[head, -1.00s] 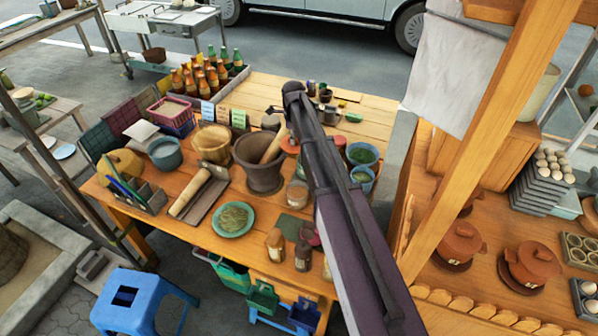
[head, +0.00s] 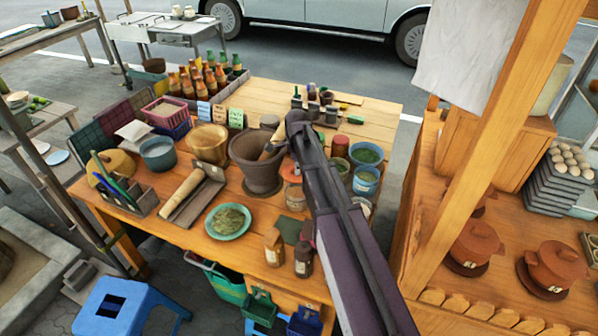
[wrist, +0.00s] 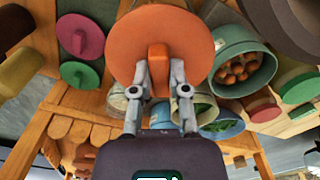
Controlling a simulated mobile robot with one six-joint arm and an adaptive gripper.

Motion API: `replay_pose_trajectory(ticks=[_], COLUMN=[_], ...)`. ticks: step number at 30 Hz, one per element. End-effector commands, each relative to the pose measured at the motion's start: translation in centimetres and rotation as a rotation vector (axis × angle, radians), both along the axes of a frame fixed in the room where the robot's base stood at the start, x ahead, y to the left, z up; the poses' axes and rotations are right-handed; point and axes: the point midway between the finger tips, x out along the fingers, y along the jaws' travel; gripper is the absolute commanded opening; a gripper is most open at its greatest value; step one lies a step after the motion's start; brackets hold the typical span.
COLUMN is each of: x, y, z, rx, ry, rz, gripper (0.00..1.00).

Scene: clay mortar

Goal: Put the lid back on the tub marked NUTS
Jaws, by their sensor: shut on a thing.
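My gripper (wrist: 159,66) is shut on the upright tab of a round orange lid (wrist: 205,42) in the wrist view. An open grey-green tub (wrist: 221,67) with brown, nut-like pieces inside is just right of the lid. No mark on it can be read from here. The lid is apart from the table and its edge overlaps the tub's left side in the picture; I cannot tell its height above the tub.
Other tubs stand close by, including a blue one (head: 366,182) and one with green contents (wrist: 222,129). A dark mortar (head: 258,176) stands left of my arm. A red lid (wrist: 80,36) and a green lid (wrist: 81,76) lie to the left in the wrist view.

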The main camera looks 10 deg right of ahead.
Motion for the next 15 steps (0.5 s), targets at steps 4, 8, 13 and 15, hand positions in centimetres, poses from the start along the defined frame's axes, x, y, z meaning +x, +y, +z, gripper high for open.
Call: replay_pose_trajectory(ticks=[4, 8, 13, 15], x=[0.0, 0.0, 0.01, 0.01], y=[-0.01, -0.02, -0.03, -0.03], z=[0.05, 0.04, -0.14, -0.33], rx=[0.0, 0.0, 0.0, 0.0], ry=[0.0, 0.0, 0.0, 0.0], rz=[0.0, 0.0, -0.001, -0.001], gripper=[0.0, 0.0, 0.0, 0.0])
